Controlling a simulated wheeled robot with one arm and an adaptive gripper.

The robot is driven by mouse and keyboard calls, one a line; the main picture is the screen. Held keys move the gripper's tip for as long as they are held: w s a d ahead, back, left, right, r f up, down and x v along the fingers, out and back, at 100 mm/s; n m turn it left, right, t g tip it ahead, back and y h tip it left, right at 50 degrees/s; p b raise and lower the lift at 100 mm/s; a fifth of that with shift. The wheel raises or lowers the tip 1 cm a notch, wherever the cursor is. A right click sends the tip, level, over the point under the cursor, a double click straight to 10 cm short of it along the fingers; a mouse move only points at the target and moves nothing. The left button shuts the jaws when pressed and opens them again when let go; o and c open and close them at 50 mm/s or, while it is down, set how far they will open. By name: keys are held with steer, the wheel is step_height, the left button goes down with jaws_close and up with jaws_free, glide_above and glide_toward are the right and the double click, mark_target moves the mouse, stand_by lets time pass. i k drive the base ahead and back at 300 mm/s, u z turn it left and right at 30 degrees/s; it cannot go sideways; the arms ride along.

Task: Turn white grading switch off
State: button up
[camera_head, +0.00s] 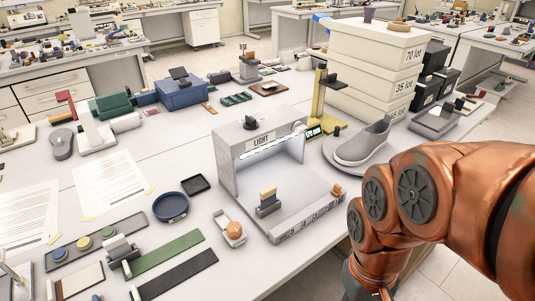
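A grey light booth (228,165) labelled LIGHT stands on the white table at the centre, its lamp strip (272,147) glowing. A small dark knob (250,123) sits on its top above the label. A small white part (298,127) is at the right end of its top edge. An orange knob (337,190) sits at the right end of the marked front strip (308,220). I cannot tell which of these is the white grading switch, or its position. My copper arm fills the right side; my gripper is not in view.
A grey shoe (363,143) on a round plate and a yellow gauge stand (318,100) are right of the booth. Stacked white boxes (372,65) rise behind. A white holder with an orange ball (234,229) and a blue dish (171,207) are left.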

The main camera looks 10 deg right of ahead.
mark_target(299, 127)
steer(key=z, duration=0.7)
steer(key=k, duration=1.05)
steer(key=u, duration=1.05)
steer(key=i, duration=0.95)
